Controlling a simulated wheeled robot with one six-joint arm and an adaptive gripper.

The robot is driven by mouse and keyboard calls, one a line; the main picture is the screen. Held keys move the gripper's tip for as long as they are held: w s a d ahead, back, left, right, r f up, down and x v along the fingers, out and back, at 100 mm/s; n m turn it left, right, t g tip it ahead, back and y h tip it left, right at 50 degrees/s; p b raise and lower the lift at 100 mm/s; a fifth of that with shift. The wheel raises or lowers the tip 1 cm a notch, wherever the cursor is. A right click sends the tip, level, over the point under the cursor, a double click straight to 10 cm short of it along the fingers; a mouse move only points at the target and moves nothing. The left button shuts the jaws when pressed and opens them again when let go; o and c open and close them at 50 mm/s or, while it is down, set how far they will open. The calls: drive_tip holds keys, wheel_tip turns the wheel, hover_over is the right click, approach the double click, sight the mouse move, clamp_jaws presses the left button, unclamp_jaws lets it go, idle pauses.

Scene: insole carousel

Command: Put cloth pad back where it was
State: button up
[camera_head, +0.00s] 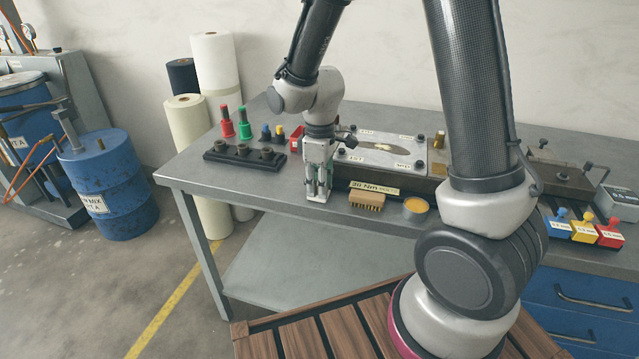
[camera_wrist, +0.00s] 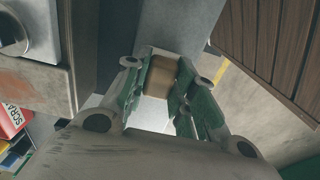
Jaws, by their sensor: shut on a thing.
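My gripper (camera_head: 318,190) points down near the front edge of the grey bench, to the left of the brush. In the wrist view its green-lined fingers (camera_wrist: 165,88) are closed on a tan-brown block-like piece, which I take to be the cloth pad (camera_wrist: 160,76). The pad sits between the fingertips, with its lower part partly covered by the fingers. In the head view I cannot make the pad out between the fingers.
On the bench (camera_head: 190,170), a wooden brush (camera_head: 367,200) and a round tin (camera_head: 415,205) stand to the right of my gripper. A metal plate fixture (camera_head: 375,150) lies behind. A black holder (camera_head: 245,153) stands to the left. Bare bench top lies between holder and gripper.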

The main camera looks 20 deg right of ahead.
drive_tip(key=shift+f, duration=0.15)
drive_tip(key=o, duration=1)
wheel_tip(320, 180, up, 11)
drive_tip(key=s+d+r+m+t, duration=0.2)
drive_tip(key=s+d+r+m, duration=0.3)
drive_tip(key=s+d, duration=0.2)
drive_tip(key=s+d+r+m+t, duration=0.2)
drive_tip(key=s+d+r+m, duration=0.3)
drive_tip(key=s, duration=0.7)
drive_tip(key=shift+d+r+m, duration=0.4)
drive_tip(key=shift+d+r, duration=0.15)
drive_tip(key=shift+d, duration=0.85)
